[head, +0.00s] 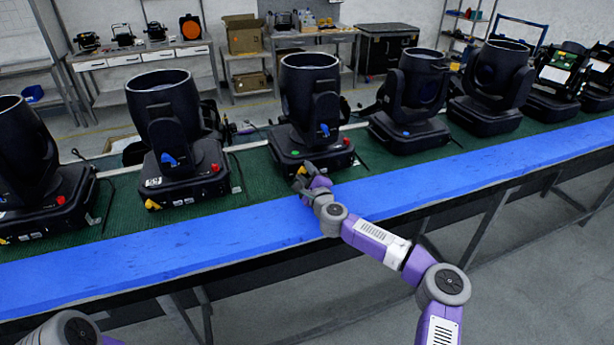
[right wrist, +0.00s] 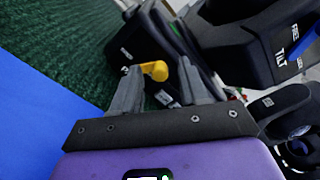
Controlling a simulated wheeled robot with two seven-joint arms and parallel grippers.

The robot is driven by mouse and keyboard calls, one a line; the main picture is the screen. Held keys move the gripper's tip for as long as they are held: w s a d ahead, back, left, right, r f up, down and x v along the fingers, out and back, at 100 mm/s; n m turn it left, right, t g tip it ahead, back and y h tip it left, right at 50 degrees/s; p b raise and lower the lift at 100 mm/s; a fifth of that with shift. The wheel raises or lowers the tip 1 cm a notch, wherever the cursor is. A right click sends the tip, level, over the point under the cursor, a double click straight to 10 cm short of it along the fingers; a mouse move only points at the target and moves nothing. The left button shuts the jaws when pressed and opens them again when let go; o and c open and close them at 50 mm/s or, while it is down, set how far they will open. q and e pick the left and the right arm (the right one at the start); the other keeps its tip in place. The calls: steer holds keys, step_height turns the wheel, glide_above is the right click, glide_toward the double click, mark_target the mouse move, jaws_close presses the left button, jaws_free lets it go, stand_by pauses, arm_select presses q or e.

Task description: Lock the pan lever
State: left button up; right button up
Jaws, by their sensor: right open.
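My right gripper (head: 306,176) is at the front left corner of this base. In the right wrist view my right gripper (right wrist: 160,88) is open, with the yellow lever's rounded end between the fingertips. A blue lever (right wrist: 309,40) beside the word TILT is at upper right. My left gripper is out of view.
Similar par cans (head: 172,125) stand on both sides along a green mat (head: 350,178). Shelves and a cardboard box (head: 243,35) are behind.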

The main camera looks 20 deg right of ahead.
steer(key=shift+s+d, duration=0.15)
steer(key=shift+s, duration=3.6)
